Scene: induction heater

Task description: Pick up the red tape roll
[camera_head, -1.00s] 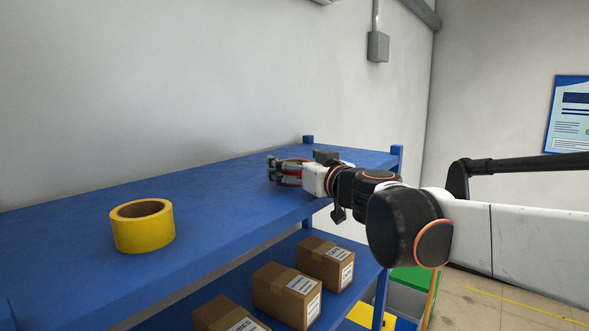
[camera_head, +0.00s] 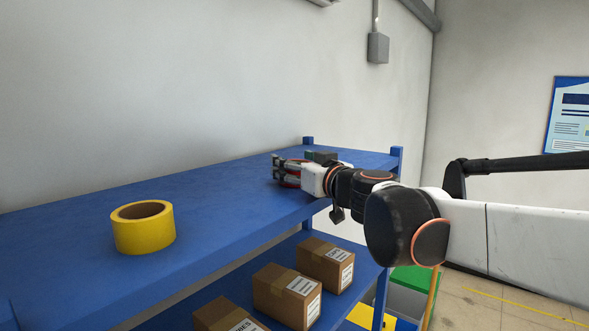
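My gripper (camera_head: 279,170) is at the far right part of the blue shelf's top board (camera_head: 220,203), low over its surface, with its fingers pointing left. A small patch of red (camera_head: 290,181) shows between and behind the fingers; it fits the red tape roll, which is mostly hidden by the gripper. I cannot tell whether the fingers are closed on it or whether it touches the board.
A yellow tape roll (camera_head: 143,228) lies on the top board at the left. A dark box-like object (camera_head: 321,156) is just behind my gripper. Several cardboard boxes (camera_head: 287,294) stand on the lower shelf. The middle of the top board is clear.

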